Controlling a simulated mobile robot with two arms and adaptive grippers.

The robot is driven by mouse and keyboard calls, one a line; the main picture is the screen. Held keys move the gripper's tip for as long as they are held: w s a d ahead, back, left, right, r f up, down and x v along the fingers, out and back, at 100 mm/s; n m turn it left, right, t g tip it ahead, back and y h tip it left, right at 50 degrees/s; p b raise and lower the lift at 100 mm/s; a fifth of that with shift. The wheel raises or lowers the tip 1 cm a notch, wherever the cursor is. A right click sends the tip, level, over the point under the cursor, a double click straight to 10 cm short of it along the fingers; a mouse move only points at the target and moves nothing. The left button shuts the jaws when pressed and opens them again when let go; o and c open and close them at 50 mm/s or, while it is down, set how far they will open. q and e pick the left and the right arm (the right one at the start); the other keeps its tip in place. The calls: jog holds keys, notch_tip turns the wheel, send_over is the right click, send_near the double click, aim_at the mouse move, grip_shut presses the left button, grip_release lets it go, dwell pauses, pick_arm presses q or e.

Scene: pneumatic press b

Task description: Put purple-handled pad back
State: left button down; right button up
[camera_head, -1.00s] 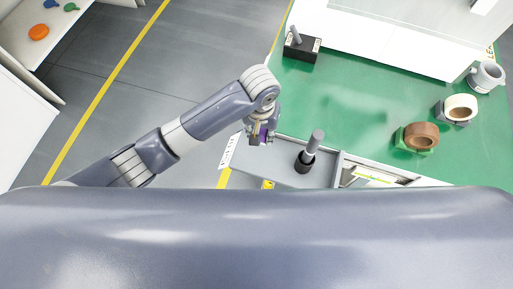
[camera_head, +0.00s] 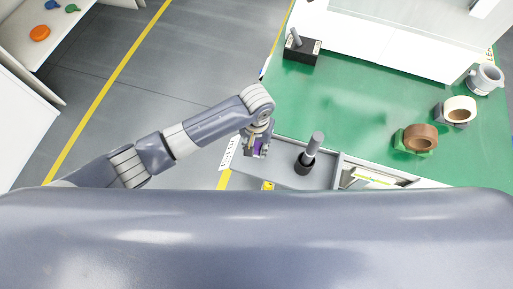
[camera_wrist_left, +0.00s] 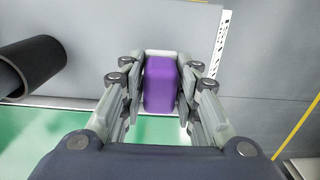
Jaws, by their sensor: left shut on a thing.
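The purple-handled pad (camera_wrist_left: 160,84) is held between the fingers of my left gripper (camera_wrist_left: 161,100), which is shut on its purple handle. In the head view the purple handle (camera_head: 258,149) shows at the end of my left arm, in my left gripper (camera_head: 256,144). The gripper is over the left end of a grey tray (camera_head: 275,173) at the bench's near edge. The pad's underside is mostly hidden, so I cannot tell whether it touches the tray. My right gripper is not in view.
A black-and-grey upright tool (camera_head: 308,155) stands in the tray, right of my left gripper; its dark cylinder (camera_wrist_left: 36,66) shows at left in the wrist view. A black block (camera_head: 301,49) and tape rolls (camera_head: 420,138) sit on the green mat (camera_head: 345,95). The mat's middle is clear.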

aim_at(257, 150)
pick_arm(q)
jog(key=shift+f+p, duration=0.55)
jog(key=shift+f, duration=0.95)
jog(key=c, duration=1.2)
grip_release()
